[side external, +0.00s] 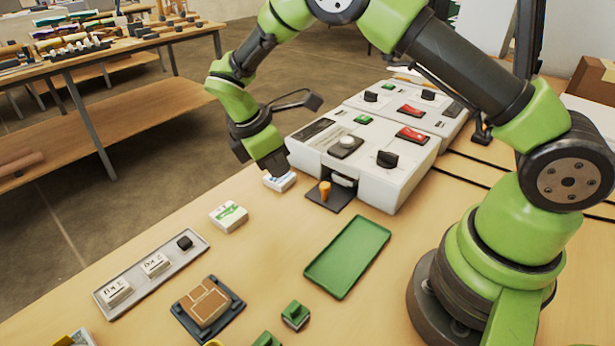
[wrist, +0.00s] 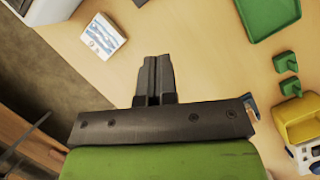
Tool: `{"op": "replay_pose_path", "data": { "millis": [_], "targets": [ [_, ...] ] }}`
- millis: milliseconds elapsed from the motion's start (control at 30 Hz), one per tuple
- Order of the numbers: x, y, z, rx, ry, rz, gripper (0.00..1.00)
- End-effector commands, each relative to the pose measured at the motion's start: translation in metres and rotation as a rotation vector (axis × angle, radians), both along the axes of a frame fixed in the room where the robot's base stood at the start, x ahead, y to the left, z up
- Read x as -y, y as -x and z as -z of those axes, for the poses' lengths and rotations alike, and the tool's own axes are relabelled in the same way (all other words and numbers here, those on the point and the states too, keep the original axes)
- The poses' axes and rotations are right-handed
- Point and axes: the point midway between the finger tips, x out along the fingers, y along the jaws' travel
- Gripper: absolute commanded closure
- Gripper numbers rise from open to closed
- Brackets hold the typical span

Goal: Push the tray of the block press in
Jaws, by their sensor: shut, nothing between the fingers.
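The white press (side external: 375,150), with dark knobs and a red switch on top, stands at the back of the table.
A green tray (side external: 348,256) lies in front of the press. A white and green box (side external: 229,216), a grey strip with small blocks (side external: 152,272), a brown block on a dark base (side external: 206,304) and a green block (side external: 296,315) lie nearer. Bare table lies between them.

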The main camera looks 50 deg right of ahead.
Motion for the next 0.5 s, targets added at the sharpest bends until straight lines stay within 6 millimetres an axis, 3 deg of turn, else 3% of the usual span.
{"op": "replay_pose_path", "data": {
  "millis": [300,500],
  "targets": [
    [0.023,0.013,0.065,-0.006,-0.001,0.001,1.0],
    [0.049,0.025,0.061,-0.001,-0.001,0.003,1.0]
  ]
}}
